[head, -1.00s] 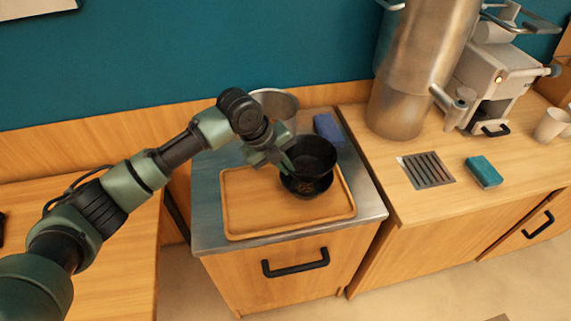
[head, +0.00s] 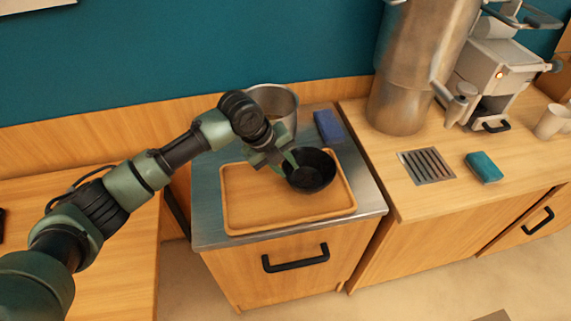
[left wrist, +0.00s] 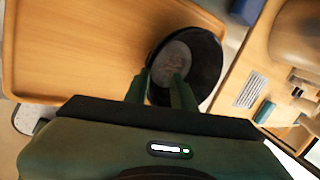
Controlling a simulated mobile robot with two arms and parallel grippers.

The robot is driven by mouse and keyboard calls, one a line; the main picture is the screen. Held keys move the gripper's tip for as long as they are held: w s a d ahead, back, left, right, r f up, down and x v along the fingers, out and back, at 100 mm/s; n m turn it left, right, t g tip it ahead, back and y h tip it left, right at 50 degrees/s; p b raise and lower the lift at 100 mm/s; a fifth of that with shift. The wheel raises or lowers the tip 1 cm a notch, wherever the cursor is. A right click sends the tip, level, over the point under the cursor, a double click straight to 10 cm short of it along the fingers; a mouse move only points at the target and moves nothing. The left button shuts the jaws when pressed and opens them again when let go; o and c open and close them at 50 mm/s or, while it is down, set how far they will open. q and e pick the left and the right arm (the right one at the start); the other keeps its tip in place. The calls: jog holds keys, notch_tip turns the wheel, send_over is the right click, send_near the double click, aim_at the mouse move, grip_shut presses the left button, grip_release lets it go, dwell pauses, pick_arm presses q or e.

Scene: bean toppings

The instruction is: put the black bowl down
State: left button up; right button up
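The black bowl (head: 314,181) sits on the right part of the wooden tray (head: 245,219). It looks upright and its inside is dark. My left gripper (head: 284,164) is at the bowl's left rim. In the left wrist view the bowl (left wrist: 207,60) has a greyish-brown round bottom. There the two fingers of my left gripper (left wrist: 161,82) stand apart, one outside the rim and one over the inside, with a gap between them. Whether a second dark dish lies under the bowl is hidden. My right gripper does not show.
A metal pot (head: 277,101) stands behind the tray, and a blue sponge (head: 328,126) lies behind the bowl. On the right counter are a tall metal cylinder (head: 403,90), a drain grate (head: 427,167), a teal sponge (head: 484,167) and a coffee machine (head: 494,70). The tray's left part is bare.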

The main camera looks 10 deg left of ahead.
pick_arm(q)
jog(key=shift+r, duration=0.2)
jog(key=b+v, duration=0.1)
jog(key=v, duration=1.1)
jog(key=shift+r+b, duration=0.4)
jog(key=shift+r, duration=0.05)
jog(key=shift+d+f, duration=0.1)
jog(key=shift+f, duration=0.05)
